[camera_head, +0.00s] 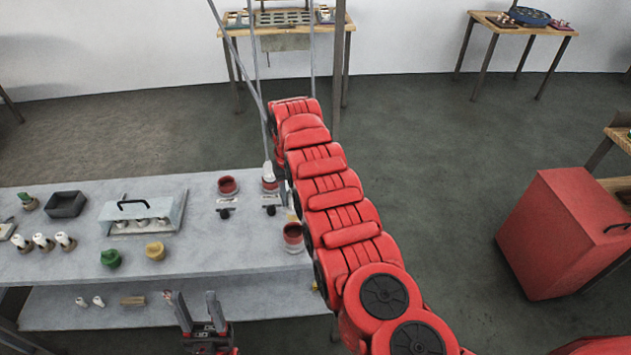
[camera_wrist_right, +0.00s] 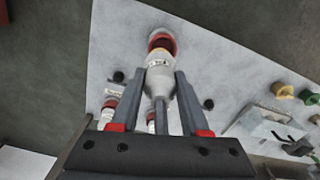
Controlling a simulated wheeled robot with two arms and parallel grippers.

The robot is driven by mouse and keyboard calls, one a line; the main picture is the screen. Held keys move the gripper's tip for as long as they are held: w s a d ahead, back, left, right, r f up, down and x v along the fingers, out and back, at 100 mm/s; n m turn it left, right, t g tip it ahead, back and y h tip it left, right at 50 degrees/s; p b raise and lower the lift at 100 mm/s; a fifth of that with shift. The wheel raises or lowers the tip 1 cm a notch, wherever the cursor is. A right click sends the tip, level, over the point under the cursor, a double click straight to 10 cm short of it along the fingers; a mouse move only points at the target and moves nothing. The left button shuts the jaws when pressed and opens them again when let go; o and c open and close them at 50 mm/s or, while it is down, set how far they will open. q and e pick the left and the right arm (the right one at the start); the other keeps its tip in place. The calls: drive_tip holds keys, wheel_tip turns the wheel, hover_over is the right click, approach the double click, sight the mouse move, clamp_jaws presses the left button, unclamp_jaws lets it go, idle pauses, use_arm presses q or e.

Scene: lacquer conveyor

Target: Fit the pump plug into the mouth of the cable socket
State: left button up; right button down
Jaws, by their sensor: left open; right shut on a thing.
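My right gripper (camera_wrist_right: 160,98) is shut on a pale grey plug (camera_wrist_right: 159,78), which carries a small label too small to read. In the right wrist view the plug's nose overlaps the mouth of a red-lined socket (camera_wrist_right: 164,37); I cannot tell whether it is inside or just in front. That socket seems to be the red one at the table's right edge in the head view (camera_head: 293,240). My left gripper (camera_head: 195,295) is open and empty at the table's front edge.
Two more red sockets stand behind, one (camera_head: 228,185) left of the other (camera_head: 269,184); a thin grey line runs up from the latter.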

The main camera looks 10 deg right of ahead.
sight(292, 218)
drive_tip(key=shift+a+f, duration=0.35)
drive_tip(key=shift+a, duration=0.1)
drive_tip(key=shift+d+r, duration=0.1)
drive_tip(key=shift+d, duration=0.05)
drive_tip(key=shift+f+b, duration=1.55)
drive_tip(key=shift+f, duration=1)
drive_tip(key=shift+b, duration=0.45)
drive_tip(key=shift+f+b, duration=1.25)
drive_tip(key=shift+f, duration=0.7)
drive_tip(key=shift+c, duration=1.6)
unclamp_jaws()
